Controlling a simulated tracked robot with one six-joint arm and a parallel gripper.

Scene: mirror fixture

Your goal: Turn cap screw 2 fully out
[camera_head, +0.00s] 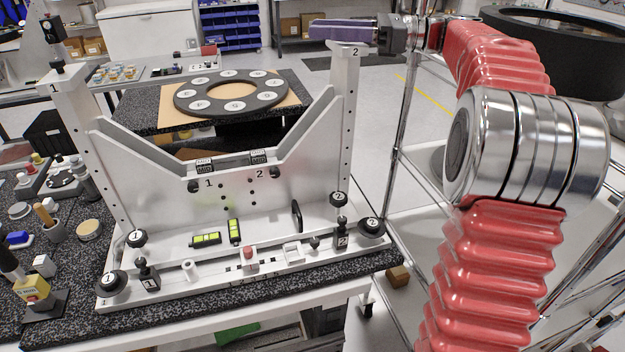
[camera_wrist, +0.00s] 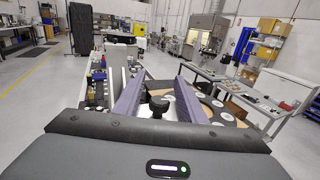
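The mirror fixture (camera_head: 245,170) is a pale metal frame with two upright posts, marked 1 and 2 at their tops. My gripper (camera_head: 325,30) has purple fingers and lies level across the top of post 2 (camera_head: 350,75). In the wrist view a black knob (camera_wrist: 158,105), seemingly cap screw 2, stands between the fingers of my gripper (camera_wrist: 160,75), with a gap on either side. The fingers are open. In the head view they hide this knob. A matching black cap screw (camera_head: 56,67) sits on top of post 1.
More black knobs marked 2 (camera_head: 372,226) and 1 (camera_head: 111,283) stand on the fixture's base. A dark ring with white discs (camera_head: 231,92) lies on a table behind. Small parts crowd the bench at left (camera_head: 75,240). A metal-framed rack (camera_head: 400,130) stands right of the fixture.

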